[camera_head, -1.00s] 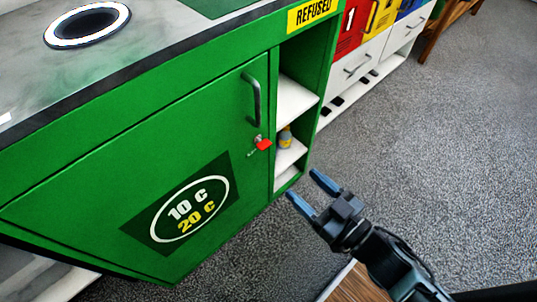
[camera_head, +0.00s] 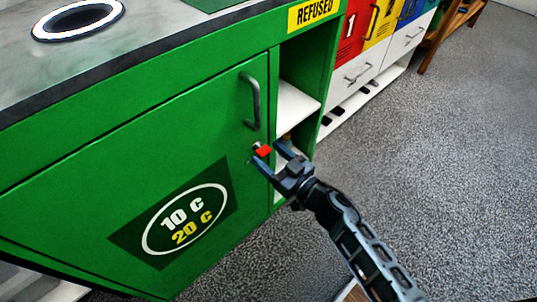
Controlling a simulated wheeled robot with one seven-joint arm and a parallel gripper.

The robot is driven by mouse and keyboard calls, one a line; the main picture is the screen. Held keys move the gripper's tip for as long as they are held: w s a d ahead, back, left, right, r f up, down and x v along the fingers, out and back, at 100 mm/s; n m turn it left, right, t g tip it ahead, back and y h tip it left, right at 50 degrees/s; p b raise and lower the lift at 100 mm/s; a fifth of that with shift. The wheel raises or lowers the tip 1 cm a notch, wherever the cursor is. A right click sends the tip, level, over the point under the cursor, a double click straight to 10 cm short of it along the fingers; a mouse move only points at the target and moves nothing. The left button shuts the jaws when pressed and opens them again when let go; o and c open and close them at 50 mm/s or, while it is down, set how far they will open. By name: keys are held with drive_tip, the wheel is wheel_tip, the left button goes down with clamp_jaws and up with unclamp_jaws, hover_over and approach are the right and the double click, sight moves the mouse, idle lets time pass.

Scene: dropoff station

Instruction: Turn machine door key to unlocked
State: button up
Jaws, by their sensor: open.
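The green machine door (camera_head: 130,180) is shut and carries a grey handle (camera_head: 250,102) near its right edge. A red key (camera_head: 263,150) sits in the lock just below the handle. My gripper (camera_head: 268,156) is open, with its dark blue-grey fingers pointing at the door. The fingertips are right at the key, one on its lower left and one on its upper right. I cannot tell whether either finger touches the key. My gripper hides part of the shelf opening behind it.
Open white shelves (camera_head: 294,102) lie right of the door, under a yellow REFUSED sign (camera_head: 313,12). The countertop (camera_head: 150,28) has a round ringed hole (camera_head: 78,20). Coloured lockers (camera_head: 375,25) stand farther back. The grey floor (camera_head: 440,150) at right is clear.

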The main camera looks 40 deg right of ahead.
drive_tip(key=shift+w, duration=0.5)
drive_tip(key=c, duration=1.1)
drive_tip(key=shift+o, duration=0.2)
drive_tip(key=shift+n, duration=0.3)
drive_tip(key=shift+n+b, duration=1.5)
drive_tip(key=shift+n, duration=7.1)
